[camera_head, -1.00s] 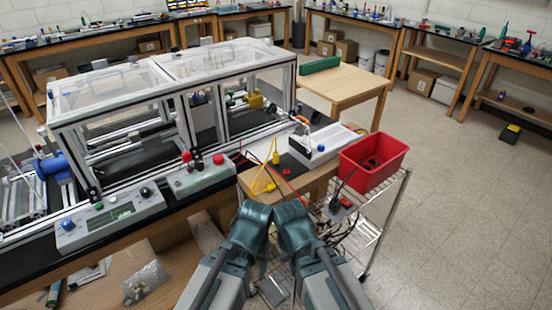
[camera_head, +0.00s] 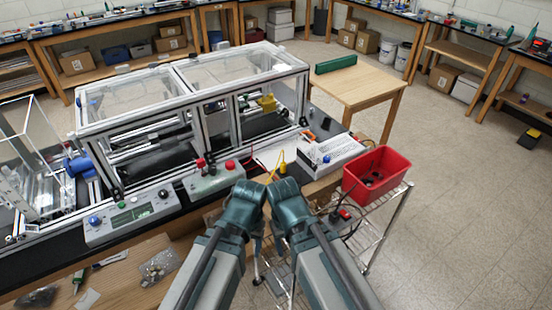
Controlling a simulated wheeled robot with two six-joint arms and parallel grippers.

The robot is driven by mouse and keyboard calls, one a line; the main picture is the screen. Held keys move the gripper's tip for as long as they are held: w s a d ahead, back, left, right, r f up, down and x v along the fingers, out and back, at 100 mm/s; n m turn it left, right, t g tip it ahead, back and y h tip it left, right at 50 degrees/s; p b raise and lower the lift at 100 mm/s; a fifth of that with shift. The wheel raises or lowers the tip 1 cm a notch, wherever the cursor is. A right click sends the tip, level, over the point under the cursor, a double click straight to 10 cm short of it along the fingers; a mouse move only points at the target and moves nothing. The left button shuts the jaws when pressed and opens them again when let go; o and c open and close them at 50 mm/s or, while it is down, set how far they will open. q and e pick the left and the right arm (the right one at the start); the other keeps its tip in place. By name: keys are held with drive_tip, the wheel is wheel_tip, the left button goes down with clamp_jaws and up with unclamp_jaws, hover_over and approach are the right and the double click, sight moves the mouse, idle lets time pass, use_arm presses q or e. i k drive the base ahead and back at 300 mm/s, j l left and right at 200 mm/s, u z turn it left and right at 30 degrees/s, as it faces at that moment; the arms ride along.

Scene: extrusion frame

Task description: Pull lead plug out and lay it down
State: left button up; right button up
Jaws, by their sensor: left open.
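I cannot tell where the lead's ends go. My left gripper (camera_head: 263,187) is open, close to the near side of the yellow lead; its fingers are mostly hidden by my wrist. My right wrist (camera_head: 287,198) is beside it, and the fingers there are hidden. No plug shows clearly in either gripper.
A red bin (camera_head: 378,174) stands at right on a wire cart (camera_head: 389,222). A control box (camera_head: 210,181) with red knobs and a framed machine (camera_head: 190,100) fill the left. A wooden table (camera_head: 360,85) is behind.

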sight(283, 164)
drive_tip(key=i+l+u, duration=0.1)
drive_tip(key=l+u, duration=0.25)
drive_tip(key=i+l+u, duration=0.1)
drive_tip(key=u, duration=0.3)
drive_tip(key=l+u, duration=0.35)
drive_tip(key=i+l, duration=0.05)
drive_tip(key=l, duration=0.05)
